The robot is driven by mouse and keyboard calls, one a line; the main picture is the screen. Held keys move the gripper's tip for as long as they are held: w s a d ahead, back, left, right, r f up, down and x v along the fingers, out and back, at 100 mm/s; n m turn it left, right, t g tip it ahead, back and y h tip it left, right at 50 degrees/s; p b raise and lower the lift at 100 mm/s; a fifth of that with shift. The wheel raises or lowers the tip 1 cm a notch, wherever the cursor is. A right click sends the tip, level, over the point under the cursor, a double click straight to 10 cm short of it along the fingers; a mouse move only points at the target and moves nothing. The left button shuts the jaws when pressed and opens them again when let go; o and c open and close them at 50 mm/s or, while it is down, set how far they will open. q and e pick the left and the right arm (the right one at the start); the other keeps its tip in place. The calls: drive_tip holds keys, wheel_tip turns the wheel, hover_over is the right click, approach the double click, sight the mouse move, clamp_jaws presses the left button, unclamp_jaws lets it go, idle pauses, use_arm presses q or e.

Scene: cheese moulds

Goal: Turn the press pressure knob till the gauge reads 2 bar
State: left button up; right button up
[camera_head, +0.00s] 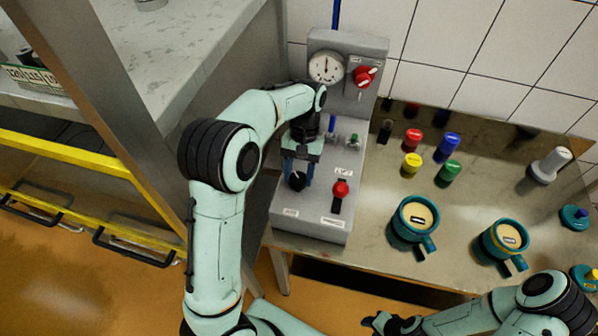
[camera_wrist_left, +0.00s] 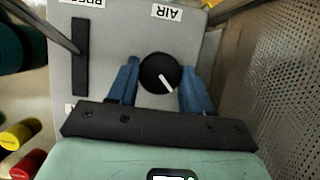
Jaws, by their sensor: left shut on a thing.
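The pressure knob (camera_head: 297,181) is black and round, low on the left of the grey press panel (camera_head: 316,224). In the left wrist view the knob (camera_wrist_left: 158,73) has a white pointer line slanting toward the lower right of the picture. My left gripper (camera_head: 297,175) reaches down over it, its blue fingers on either side, shut on the knob; they also show in the left wrist view (camera_wrist_left: 159,88). The white gauge (camera_head: 325,67) is at the panel's top; its needle points about upward, but the numbers are too small to read. My right gripper (camera_head: 385,322) is at the bottom edge, its jaws unclear.
A red-knobbed lever (camera_head: 340,189) stands just right of the knob, and a red knob (camera_head: 365,76) beside the gauge. Teal moulds (camera_head: 415,220) and several coloured pieces (camera_head: 449,146) stand on the metal table (camera_head: 375,262) to the right. A steel bench (camera_head: 170,55) is at left.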

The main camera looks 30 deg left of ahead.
use_arm(q)
drive_tip(key=o, duration=1)
drive_tip(key=shift+o, duration=0.2)
drive_tip(key=v, duration=1.3)
drive_tip(key=shift+w, duration=0.15)
drive_tip(key=shift+r, duration=0.1)
